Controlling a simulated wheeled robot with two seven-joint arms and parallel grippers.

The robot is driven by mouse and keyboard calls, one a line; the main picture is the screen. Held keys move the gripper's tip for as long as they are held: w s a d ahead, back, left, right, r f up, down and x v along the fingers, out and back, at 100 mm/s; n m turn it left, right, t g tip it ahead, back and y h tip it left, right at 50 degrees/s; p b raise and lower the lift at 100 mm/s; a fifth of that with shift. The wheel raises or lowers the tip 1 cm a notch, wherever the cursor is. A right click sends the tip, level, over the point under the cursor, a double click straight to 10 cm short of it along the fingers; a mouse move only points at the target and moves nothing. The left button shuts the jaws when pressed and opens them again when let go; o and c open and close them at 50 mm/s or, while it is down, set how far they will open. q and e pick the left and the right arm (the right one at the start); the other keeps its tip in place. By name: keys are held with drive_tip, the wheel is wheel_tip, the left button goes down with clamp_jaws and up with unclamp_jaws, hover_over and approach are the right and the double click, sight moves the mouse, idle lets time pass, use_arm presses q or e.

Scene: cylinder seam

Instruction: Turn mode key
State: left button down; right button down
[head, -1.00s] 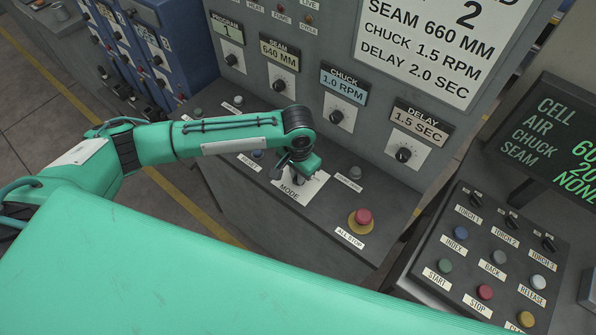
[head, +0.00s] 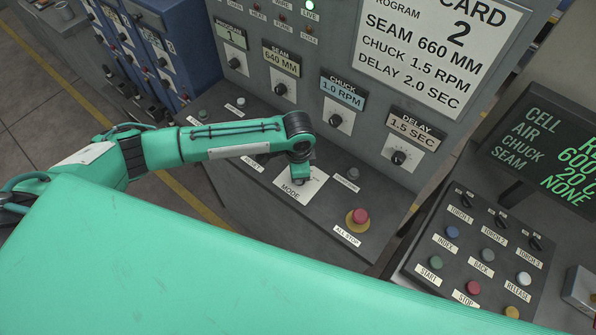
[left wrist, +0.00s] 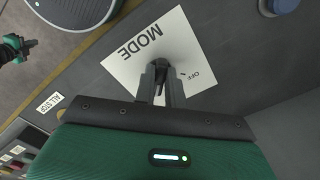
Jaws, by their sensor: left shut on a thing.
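The mode key (left wrist: 160,94) stands on the white MODE plate (head: 309,189) on the sloped desk of the grey cabinet. My left gripper (head: 297,180) reaches down onto it and hides most of it in the head view. In the left wrist view the fingers of my left gripper (left wrist: 162,80) are shut on the dark key. An OFF mark (left wrist: 190,77) shows on the plate beside the fingers. A green and dark gripper, seemingly my right one (left wrist: 22,46), shows small at the left of the left wrist view; its jaw state is unclear.
The red ALL STOP button (head: 359,217) sits right of the key, with a grey button (head: 353,173) behind it. Dial knobs, including DELAY (head: 398,157), line the upright panel. A button box (head: 470,258) and a display (head: 545,135) stand at right. The LIVE lamp (head: 308,4) is green.

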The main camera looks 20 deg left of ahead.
use_arm(q)
drive_tip(key=shift+w, duration=0.1)
idle(0.5)
drive_tip(key=c, duration=1.5)
unclamp_jaws()
drive_tip(key=shift+o, duration=0.2)
wheel_tip(320, 180, up, 14)
drive_tip(key=b, duration=0.4)
